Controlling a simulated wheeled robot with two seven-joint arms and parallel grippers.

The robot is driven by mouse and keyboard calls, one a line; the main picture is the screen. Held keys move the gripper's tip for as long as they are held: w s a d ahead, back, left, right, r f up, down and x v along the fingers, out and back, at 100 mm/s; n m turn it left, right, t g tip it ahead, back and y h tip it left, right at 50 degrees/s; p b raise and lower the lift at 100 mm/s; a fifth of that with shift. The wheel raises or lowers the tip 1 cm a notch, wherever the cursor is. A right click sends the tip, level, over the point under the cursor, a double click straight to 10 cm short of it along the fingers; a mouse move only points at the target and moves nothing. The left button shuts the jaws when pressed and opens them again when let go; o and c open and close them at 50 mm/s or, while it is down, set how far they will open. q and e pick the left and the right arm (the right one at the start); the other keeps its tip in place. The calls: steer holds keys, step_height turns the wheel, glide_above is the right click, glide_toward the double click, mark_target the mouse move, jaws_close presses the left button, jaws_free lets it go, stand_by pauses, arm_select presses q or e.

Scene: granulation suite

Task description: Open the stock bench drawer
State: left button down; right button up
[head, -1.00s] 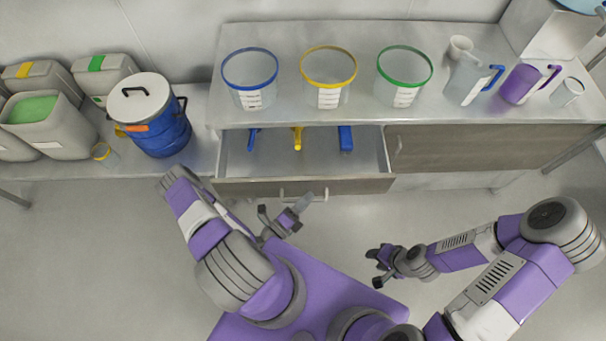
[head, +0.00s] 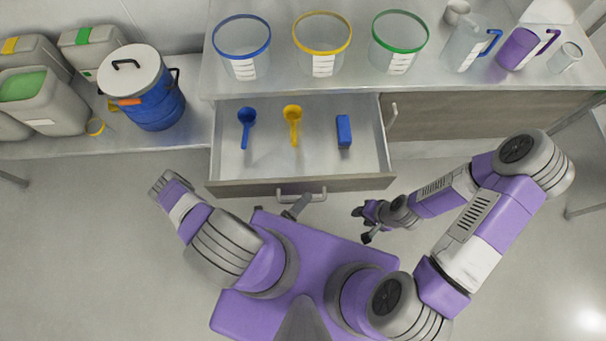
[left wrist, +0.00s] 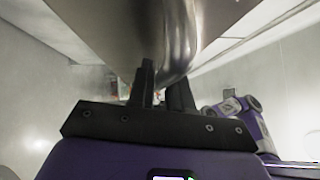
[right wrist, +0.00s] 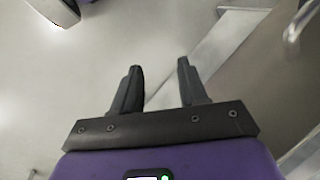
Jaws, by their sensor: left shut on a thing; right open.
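The stock bench drawer (head: 302,186) is pulled well out from under the bench top, its inside in full view. Its bar handle (head: 318,196) is at the middle of the front panel. My left gripper (head: 297,207) is at this handle; in the left wrist view its fingers (left wrist: 165,85) are shut on the shiny bar (left wrist: 180,45). In the head view most of this gripper is hidden. My right gripper (head: 364,226) is open and empty, right of the drawer front and apart from it; its spread fingers also show in the right wrist view (right wrist: 160,85).
The drawer holds a blue scoop (head: 246,122), a yellow scoop (head: 293,118) and a blue block (head: 344,131). Clear tubs and jugs stand on the bench top (head: 285,84). A blue drum (head: 155,108) stands left. The floor in front is clear.

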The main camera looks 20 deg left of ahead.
arm_select(q)
steer(key=c, duration=1.2)
jaws_free()
steer(key=shift+o, duration=0.2)
steer(key=shift+s, duration=0.1)
steer(key=v, duration=0.7)
steer(key=shift+s+a, duration=0.15)
steer(key=shift+s, duration=0.05)
steer(key=shift+f, duration=0.1)
